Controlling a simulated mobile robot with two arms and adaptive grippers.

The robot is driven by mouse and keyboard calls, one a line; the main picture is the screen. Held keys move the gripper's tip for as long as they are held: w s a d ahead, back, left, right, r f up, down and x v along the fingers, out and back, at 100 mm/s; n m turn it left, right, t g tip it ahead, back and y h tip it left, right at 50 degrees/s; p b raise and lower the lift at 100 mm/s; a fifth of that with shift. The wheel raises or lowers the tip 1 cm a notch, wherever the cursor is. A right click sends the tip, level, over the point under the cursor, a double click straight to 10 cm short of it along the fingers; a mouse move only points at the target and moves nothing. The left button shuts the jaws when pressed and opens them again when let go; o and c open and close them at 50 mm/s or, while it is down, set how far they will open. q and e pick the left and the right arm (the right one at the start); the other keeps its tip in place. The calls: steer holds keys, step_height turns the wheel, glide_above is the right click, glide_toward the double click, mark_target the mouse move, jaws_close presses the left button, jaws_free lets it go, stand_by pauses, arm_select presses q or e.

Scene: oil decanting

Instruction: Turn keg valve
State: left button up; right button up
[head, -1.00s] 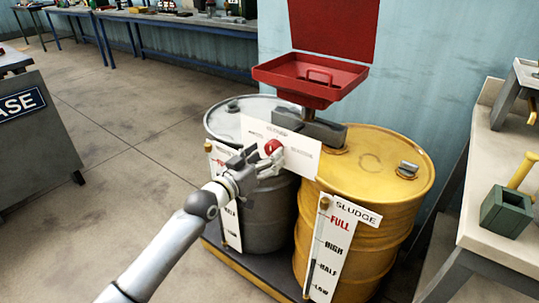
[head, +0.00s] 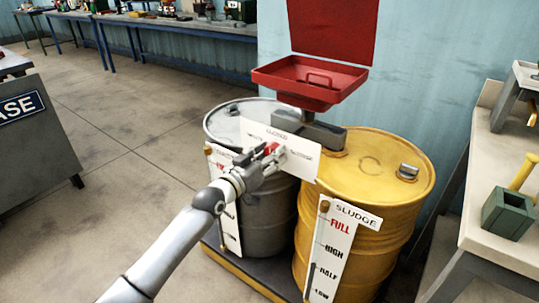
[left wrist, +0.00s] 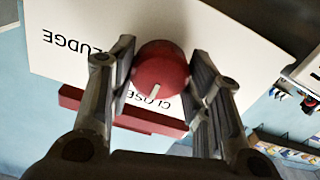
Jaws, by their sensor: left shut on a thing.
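The red round valve knob (left wrist: 162,65) sits on a white label plate (head: 304,168) in front of the pipe between two drums. The knob's white mark points toward the lettering "CLOSE…" in the left wrist view, where the end of the word is hidden. "SLUDGE" shows to one side of it. My left gripper (head: 272,157) is at the plate, shut on the knob, with a finger on each side of it. In the head view the fingers hide most of the knob. My right gripper is not in view.
Below the plate stand a grey drum (head: 268,207) and a yellow drum (head: 390,215) with level gauges. A red lidded funnel tray (head: 268,77) stands above them. Open floor lies at left.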

arm_select(q)
steer(key=shift+n, duration=0.3)
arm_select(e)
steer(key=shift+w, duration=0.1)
arm_select(q)
steer(key=shift+n+p, duration=1.75)
steer(key=shift+n, duration=5.05)
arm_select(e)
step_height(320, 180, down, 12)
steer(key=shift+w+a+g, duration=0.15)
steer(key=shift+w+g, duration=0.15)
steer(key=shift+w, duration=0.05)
arm_select(q)
steer(key=shift+f, duration=0.1)
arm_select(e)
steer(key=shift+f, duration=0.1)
arm_select(q)
steer(key=o, duration=1)
